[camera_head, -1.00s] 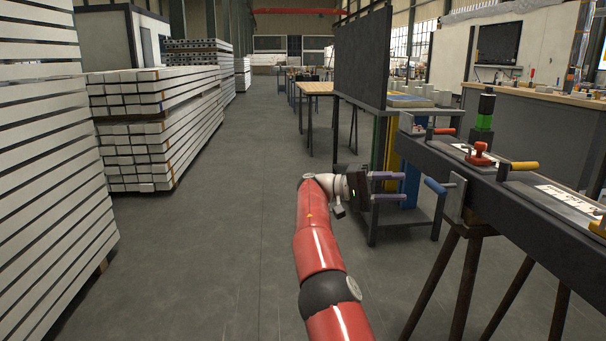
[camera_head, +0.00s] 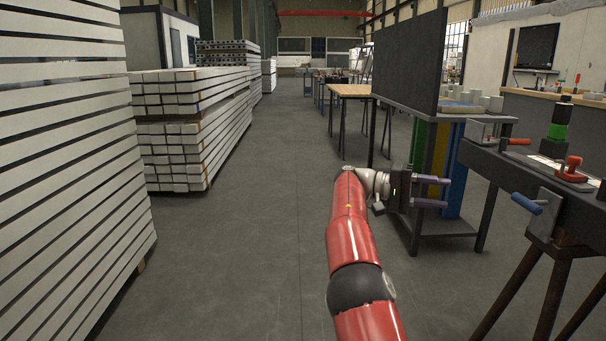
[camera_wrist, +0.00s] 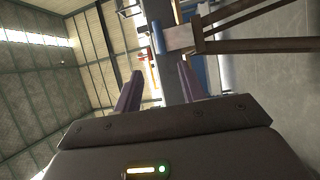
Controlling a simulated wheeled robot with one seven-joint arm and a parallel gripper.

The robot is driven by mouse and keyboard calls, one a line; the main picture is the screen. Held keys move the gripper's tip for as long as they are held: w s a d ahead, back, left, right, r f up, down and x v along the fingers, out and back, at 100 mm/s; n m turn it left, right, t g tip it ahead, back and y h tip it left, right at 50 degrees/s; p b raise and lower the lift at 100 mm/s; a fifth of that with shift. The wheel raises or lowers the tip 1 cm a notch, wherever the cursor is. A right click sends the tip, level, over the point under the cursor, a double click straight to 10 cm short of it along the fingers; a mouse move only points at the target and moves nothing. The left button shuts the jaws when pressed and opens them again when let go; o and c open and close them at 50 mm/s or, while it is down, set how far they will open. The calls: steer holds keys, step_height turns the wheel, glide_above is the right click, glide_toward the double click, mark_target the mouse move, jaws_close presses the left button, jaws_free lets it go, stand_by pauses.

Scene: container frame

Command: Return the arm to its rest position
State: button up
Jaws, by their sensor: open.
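My red arm reaches forward from the bottom of the head view. My gripper (camera_head: 447,192) is at its end, turned to the right, with two purple fingers apart and nothing between them. It is in front of a dark work table and left of the dark bench with clamps. In the wrist view my gripper (camera_wrist: 160,92) shows its two fingers spread, with the tilted hall, roof and bench legs beyond them.
A dark bench beam (camera_head: 545,182) with a blue-handled clamp (camera_head: 538,206) stands at the right on brown legs. A dark panel (camera_head: 408,62) rises from the work table. Stacked white beams (camera_head: 70,150) line the left. The grey floor (camera_head: 255,220) between is clear.

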steer(key=s+d+f+n+t+y, duration=0.2)
steer(key=s+d+t+y, duration=0.15)
steer(key=s, duration=0.25)
steer(key=s+d+f+n+t+y, duration=0.1)
steer(key=s+d+t+y, duration=0.15)
steer(key=s+y, duration=0.35)
steer(key=s+a+f+n+t+y, duration=0.1)
steer(key=s+a+f+t+y, duration=0.2)
steer(key=s+a, duration=0.7)
steer(key=s+a+f+n+t+y, duration=0.1)
steer(key=s+a+f+t+y, duration=0.3)
steer(key=s+a+f, duration=0.4)
steer(key=s+a, duration=0.2)
steer(key=s, duration=0.4)
steer(key=shift+a+f, duration=0.25)
steer(key=shift+f, duration=0.05)
